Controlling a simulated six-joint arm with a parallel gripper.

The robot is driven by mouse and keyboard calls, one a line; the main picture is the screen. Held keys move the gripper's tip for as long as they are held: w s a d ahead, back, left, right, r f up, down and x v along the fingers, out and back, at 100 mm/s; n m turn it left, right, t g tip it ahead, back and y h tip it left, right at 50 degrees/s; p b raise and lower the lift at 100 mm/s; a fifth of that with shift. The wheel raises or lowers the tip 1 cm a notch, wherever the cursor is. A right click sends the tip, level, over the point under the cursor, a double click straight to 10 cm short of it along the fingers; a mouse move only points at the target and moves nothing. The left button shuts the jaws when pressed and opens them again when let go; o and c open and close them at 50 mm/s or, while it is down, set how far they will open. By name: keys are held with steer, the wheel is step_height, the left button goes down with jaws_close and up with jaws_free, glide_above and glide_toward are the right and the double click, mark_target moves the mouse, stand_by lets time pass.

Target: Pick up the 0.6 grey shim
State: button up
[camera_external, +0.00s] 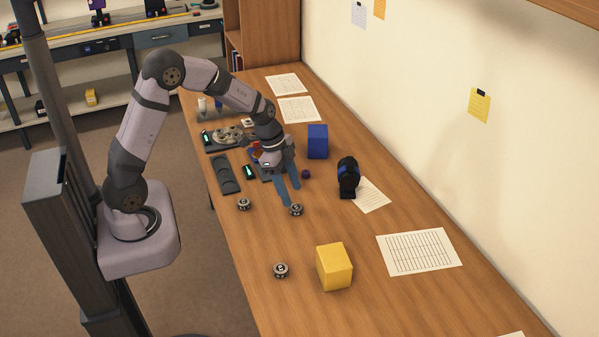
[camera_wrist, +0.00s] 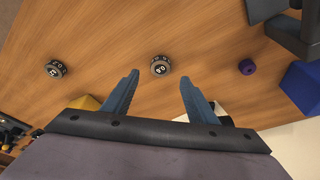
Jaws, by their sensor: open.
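Several small round grey shims with dark sides and white-on-black labels stand on the wooden table. One shim (camera_external: 296,209) lies just beyond my fingertips; it also shows in the wrist view (camera_wrist: 160,66), with rotated digits that may be a 0 and a 6. Another shim (camera_external: 281,270) lies nearer the yellow block and shows at left in the wrist view (camera_wrist: 55,69). A third shim (camera_external: 244,204) is near the table's left edge. Their labels are too small to read surely. My gripper (camera_wrist: 158,80) is open and empty, with its blue fingers apart, pointing down at the table.
A yellow block (camera_external: 334,267), a blue block (camera_external: 317,141), a small purple cylinder (camera_external: 305,174) and a black stand (camera_external: 348,178) are around. A dark tray (camera_external: 226,175) and device lie at left. Papers lie along the wall side. The front table is mostly clear.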

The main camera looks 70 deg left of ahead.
mark_target(296, 207)
steer(key=shift+p+x, duration=0.75)
steer(key=shift+x, duration=1.85)
steer(key=shift+s+a, duration=0.1)
steer(key=shift+s, duration=0.05)
steer(key=c, duration=1.2)
